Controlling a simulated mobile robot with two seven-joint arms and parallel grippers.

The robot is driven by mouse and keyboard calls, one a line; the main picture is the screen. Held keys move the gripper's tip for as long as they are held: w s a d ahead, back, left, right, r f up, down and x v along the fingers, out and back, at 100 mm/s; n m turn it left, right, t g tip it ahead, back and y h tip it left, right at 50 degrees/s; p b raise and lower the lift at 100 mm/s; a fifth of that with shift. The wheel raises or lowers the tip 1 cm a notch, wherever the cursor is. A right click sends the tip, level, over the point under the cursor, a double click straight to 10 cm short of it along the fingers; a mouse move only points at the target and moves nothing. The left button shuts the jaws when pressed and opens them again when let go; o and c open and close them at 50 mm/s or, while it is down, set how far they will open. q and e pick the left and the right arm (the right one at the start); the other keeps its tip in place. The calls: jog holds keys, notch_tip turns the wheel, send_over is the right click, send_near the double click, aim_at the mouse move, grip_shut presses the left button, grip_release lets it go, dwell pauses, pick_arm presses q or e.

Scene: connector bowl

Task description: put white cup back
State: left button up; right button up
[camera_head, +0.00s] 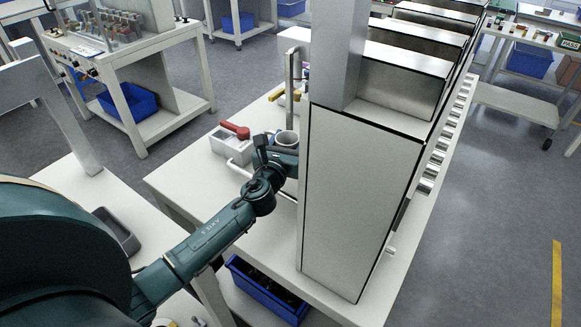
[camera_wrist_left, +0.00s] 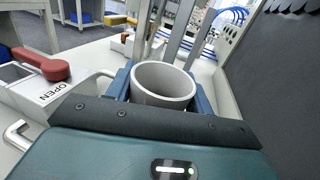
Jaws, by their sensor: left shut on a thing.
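The white cup (camera_head: 287,138) is upright in the head view, close to the left side of the tall grey cabinet. My left gripper (camera_head: 281,149) is shut on it, with the arm reaching in from the lower left. In the left wrist view the cup (camera_wrist_left: 163,82) sits between the blue-green fingers of the gripper (camera_wrist_left: 160,97), its open rim facing up and its inside looking empty. The cup's lower part is hidden by the gripper. My right gripper is in neither view.
A light box (camera_head: 228,143) with a red handle (camera_head: 236,130) stands left of the cup; the wrist view shows "OPEN" on it. A vertical grey post (camera_head: 292,80) rises behind the cup. The tall cabinet (camera_head: 355,200) blocks the right. The white table (camera_head: 185,180) is bare at front left.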

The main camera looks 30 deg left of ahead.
pick_arm(q)
notch_tip(320, 180, down, 2)
jog(key=shift+f, duration=0.1)
jog(key=shift+f+b, duration=0.65)
notch_tip(320, 180, down, 2)
jog(key=shift+f+b, duration=0.25)
jog(key=shift+b, duration=0.55)
jog(key=shift+f, duration=0.45)
jog(key=shift+f+b, duration=0.1)
jog(key=shift+b, duration=0.2)
jog(key=o, duration=1.1)
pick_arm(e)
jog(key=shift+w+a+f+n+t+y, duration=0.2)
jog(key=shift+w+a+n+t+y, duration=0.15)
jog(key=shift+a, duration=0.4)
